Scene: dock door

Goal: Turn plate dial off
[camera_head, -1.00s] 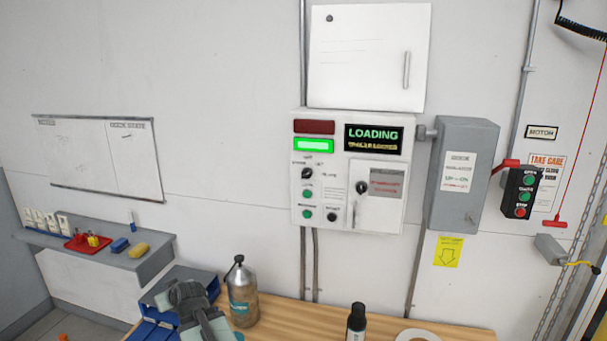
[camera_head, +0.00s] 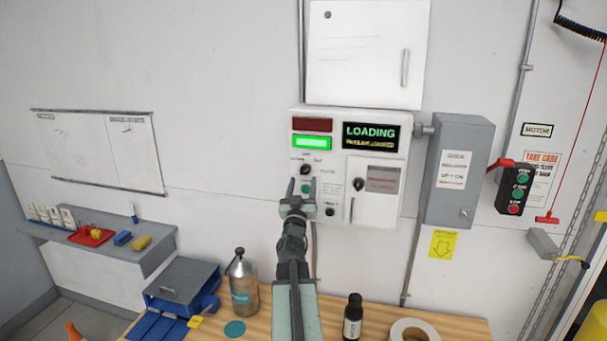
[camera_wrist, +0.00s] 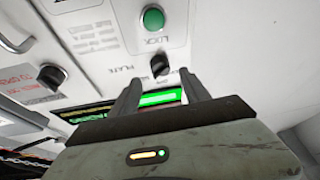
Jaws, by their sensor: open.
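The plate dial (camera_head: 305,170) is a small black knob on the left part of the white control box (camera_head: 340,125), under the green lamp. In the wrist view the dial (camera_wrist: 160,65) has the word PLATE beside it. My gripper (camera_head: 302,187) is raised in front of the box, its fingertips just below the dial in the head view. In the wrist view my gripper (camera_wrist: 160,82) is open and empty, with the dial between and just beyond the fingertips. I cannot tell whether they touch it. The dial's exact pointing is too small to read.
A green button (camera_wrist: 152,18) marked LOCK sits close to the dial. A second black knob (camera_head: 358,185) is on the box's small door. The display (camera_head: 371,137) reads LOADING. A bottle (camera_head: 243,285) and a tape roll (camera_head: 415,331) stand on the bench below.

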